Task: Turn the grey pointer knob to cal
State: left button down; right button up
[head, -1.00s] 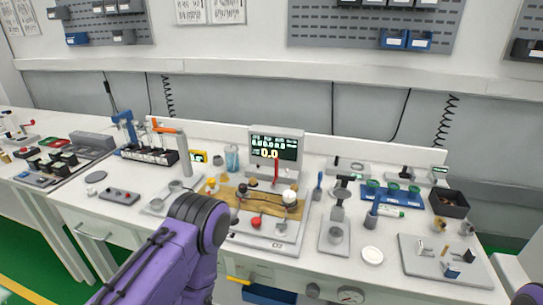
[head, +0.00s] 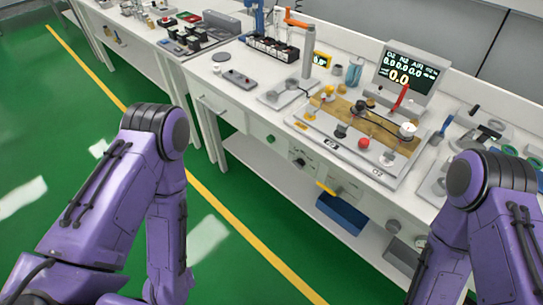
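A small dark grey knob (head: 298,162) sits on the white front panel below the bench top, with small marks beside it. It looks like the pointer knob, but its direction and the lettering are too small to read. Neither gripper is in view. My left arm bends down at the left, well apart from the bench, and its end runs out at the bottom edge. My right arm bends down at the lower right and also runs out of the picture.
A green button (head: 270,138), a yellow lever (head: 326,188) and a round grey knob (head: 393,226) share the panel. A blue bin (head: 341,214) stands below the lever. A monitor (head: 408,77) stands above on the bench. Green floor lies clear before the bench.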

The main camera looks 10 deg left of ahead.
aim_at(300, 163)
jog(key=u, duration=0.05)
jog(key=k, duration=0.5)
jog(key=u, duration=1.45)
jog(key=i, duration=0.9)
jog(key=z, duration=1.95)
